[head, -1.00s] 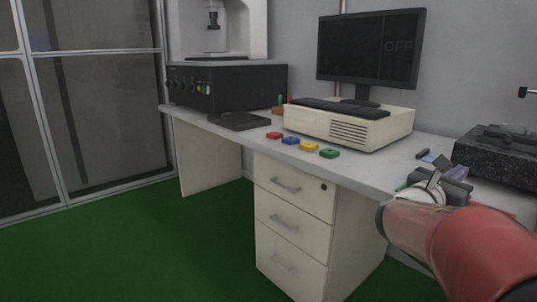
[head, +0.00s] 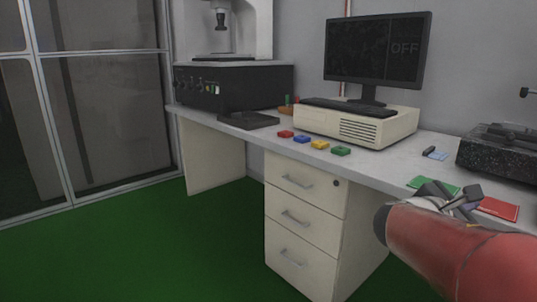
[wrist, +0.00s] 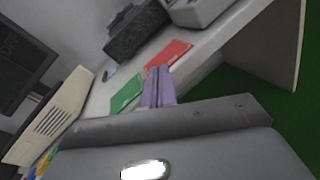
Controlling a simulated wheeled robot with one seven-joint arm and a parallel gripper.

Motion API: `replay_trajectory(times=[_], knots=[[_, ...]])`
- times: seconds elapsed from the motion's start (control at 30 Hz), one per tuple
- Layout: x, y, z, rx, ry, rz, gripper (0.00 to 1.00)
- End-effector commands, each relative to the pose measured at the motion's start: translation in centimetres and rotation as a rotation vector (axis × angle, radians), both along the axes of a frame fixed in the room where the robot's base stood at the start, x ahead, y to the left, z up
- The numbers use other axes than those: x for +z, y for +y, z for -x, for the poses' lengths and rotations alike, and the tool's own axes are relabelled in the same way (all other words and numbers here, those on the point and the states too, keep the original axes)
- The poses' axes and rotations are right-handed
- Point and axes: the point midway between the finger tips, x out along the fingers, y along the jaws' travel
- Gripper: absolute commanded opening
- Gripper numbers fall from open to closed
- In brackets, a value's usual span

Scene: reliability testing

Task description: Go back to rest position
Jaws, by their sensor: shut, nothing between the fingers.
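My gripper (head: 452,199) is at the lower right in the head view, at the end of my red arm, near the front edge of the desk (head: 385,177). In the wrist view my gripper (wrist: 159,88) shows its two light purple fingers side by side, shut with nothing between them. A green card (head: 433,185) and a red card (head: 498,208) lie on the desk beyond it. The wrist view also shows the green card (wrist: 126,93) and the red card (wrist: 168,54) on either side of the fingers.
Red (head: 285,134), blue (head: 302,139), yellow (head: 320,144) and green (head: 341,151) blocks lie in a row on the desk. Behind them stand a computer (head: 358,127) and monitor (head: 374,48). A dark stone block (head: 497,150) is at the right. The green floor (head: 130,245) is clear.

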Motion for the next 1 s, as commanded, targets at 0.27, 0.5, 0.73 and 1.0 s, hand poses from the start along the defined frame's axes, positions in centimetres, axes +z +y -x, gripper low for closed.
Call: replay_trajectory(times=[0.27, 0.5, 0.73, 1.0], knots=[[-4.7, 3.4, 6.1, -0.139, -0.294, -0.49, 0.0], [-10.4, 12.0, 12.0, -0.4, -0.636, -1.117, 0.0], [-12.8, 20.7, 15.4, -0.695, -0.851, -1.606, 0.0], [-13.1, 24.7, 16.6, -0.859, -0.917, -1.81, 0.0]])
